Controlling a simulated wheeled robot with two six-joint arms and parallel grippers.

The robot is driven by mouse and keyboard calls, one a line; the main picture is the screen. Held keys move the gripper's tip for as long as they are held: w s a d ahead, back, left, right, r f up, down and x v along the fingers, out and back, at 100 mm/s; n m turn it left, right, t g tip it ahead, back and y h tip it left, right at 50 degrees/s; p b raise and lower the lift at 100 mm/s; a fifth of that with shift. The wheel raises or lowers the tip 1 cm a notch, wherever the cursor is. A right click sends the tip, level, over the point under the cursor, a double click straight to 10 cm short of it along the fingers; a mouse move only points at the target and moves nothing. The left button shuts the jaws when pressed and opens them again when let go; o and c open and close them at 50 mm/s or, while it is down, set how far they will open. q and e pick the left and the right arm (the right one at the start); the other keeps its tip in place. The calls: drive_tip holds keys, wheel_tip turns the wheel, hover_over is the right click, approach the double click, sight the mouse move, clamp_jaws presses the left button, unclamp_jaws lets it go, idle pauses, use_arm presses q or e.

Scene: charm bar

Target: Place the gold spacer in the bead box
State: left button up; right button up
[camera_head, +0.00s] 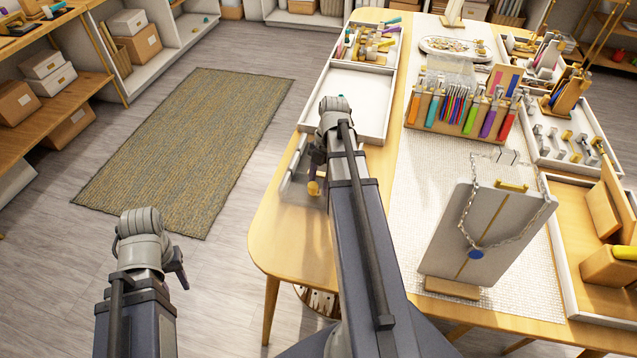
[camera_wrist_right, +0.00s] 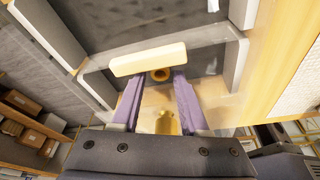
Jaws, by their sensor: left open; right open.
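My right gripper (camera_head: 316,165) is over the near left corner of the wooden table, partly hidden by its arm. In the right wrist view its two purple-grey fingers (camera_wrist_right: 156,84) stand apart, open. A gold piece (camera_head: 313,188) shows just below this gripper in the head view. A pale, see-through box-like frame (camera_head: 297,165) beside the gripper may be the bead box. My left gripper (camera_head: 178,268) is open, over the floor away from the table.
A cream bar (camera_wrist_right: 148,60) lies across the view just beyond the right fingers. A white tray (camera_head: 391,112) with an empty near section is behind the right gripper. A necklace stand (camera_head: 482,230) and a rack of coloured tools (camera_head: 440,128) stand to the right.

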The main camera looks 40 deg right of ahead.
drive_tip(key=s+p+v, duration=0.1)
drive_tip(key=p+v, duration=0.9)
drive_tip(key=v, duration=0.1)
drive_tip(key=shift+w, duration=0.5)
drive_tip(key=a+m, duration=0.2)
drive_tip(key=a, duration=0.3)
drive_tip(key=a+m+h, duration=0.1)
drive_tip(key=a+m, duration=0.1)
drive_tip(key=a, duration=0.4)
drive_tip(key=w+a+m+h, duration=0.1)
drive_tip(key=a+m, duration=0.2)
drive_tip(key=a, duration=0.2)
drive_tip(key=shift+a+f+g, duration=0.3)
drive_tip(key=s+a+m+h, duration=0.1)
drive_tip(key=s+a+m, duration=0.2)
drive_tip(key=a, duration=0.6)
drive_tip(key=s+a+m+t+h, duration=0.1)
drive_tip(key=s+a+m, duration=0.2)
drive_tip(key=a+m, duration=0.4)
drive_tip(key=shift+a+m, duration=0.4)
drive_tip(key=shift+a, duration=0.7)
drive_tip(key=shift+d+f, duration=0.1)
drive_tip(key=shift+d, duration=0.05)
